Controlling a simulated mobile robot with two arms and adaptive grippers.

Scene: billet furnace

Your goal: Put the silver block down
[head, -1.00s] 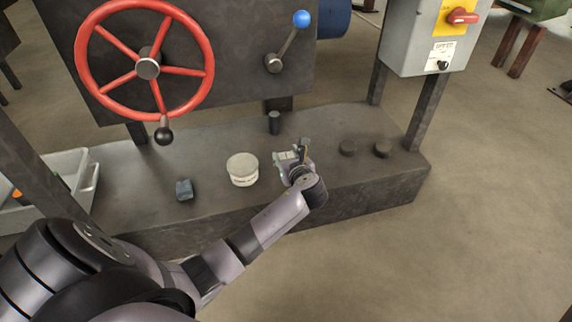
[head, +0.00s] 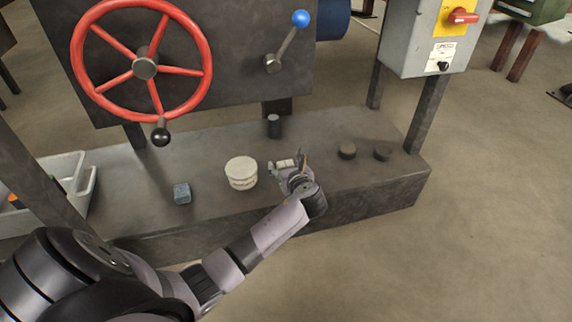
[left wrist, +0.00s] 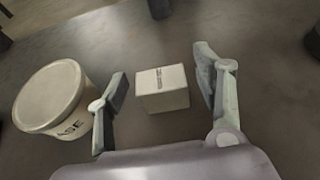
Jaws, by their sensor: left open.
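In the left wrist view, the block (left wrist: 162,90) sits between the two spread fingers (left wrist: 163,72), with a visible gap on each side and nothing gripped. My right gripper is in neither view.
A white lidded tub (head: 241,172) stands just left of the gripper, close to one finger. A blue-grey block (head: 182,193) lies further left. A dark cylinder (head: 274,126) stands behind, and two dark knobs (head: 347,151) are at right. A red handwheel (head: 146,67) overhangs the bench.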

